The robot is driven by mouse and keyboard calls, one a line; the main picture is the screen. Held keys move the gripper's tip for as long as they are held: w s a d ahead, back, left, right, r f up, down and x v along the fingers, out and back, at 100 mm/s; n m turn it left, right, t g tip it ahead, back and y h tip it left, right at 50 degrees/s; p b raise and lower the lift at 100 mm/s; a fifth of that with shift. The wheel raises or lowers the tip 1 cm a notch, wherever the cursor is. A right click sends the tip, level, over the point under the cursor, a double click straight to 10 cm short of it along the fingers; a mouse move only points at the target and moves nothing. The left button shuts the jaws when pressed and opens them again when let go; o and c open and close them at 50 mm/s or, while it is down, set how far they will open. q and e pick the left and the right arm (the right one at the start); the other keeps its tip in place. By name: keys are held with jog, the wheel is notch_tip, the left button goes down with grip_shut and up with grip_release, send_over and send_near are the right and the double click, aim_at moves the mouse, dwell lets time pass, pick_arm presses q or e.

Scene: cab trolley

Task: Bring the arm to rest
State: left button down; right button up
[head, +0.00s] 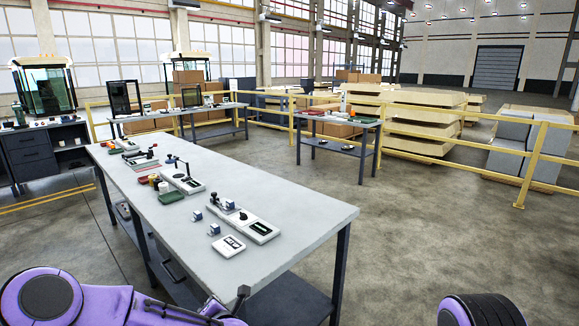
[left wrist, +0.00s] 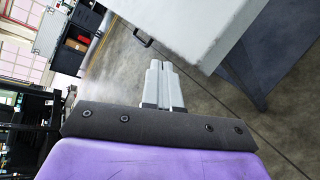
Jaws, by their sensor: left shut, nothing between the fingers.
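My left arm is low in the head view, beside the near end of the long workbench (head: 270,170). My left gripper shows in the left wrist view (left wrist: 164,75); its two pale fingers are together with nothing between them. The bench edge and a dark leg show beyond the fingers, apart from them. In the head view the gripper's fingers cannot be made out. Part of my right arm shows at the bottom right of the head view; its gripper is out of view.
A second table (head: 340,125) stands farther back, near yellow railing (head: 535,160). The floor right of the bench is clear.

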pick_arm(q)
jog(key=s+f+m+g+h, duration=0.3)
jog(key=s+f+m+h, duration=0.1)
jog(key=s+f+m, duration=1.15)
jog(key=s+a+f+m+g, duration=0.1)
jog(key=s+a+m+g, duration=0.1)
jog(key=s, duration=0.6)
jog(key=s+a+f+m+g, duration=0.2)
jog(key=s+a+m, duration=0.1)
jog(key=s, duration=0.6)
jog(key=s+a+f+m+g+y+b, duration=0.1)
jog(key=s+a+f+m, duration=0.1)
jog(key=s+a, duration=0.3)
jog(key=s+m, duration=0.1)
jog(key=s, duration=0.2)
jog(key=shift+s+f+g, duration=0.15)
jog(key=shift+g, duration=0.25)
jog(key=shift+a, duration=0.1)
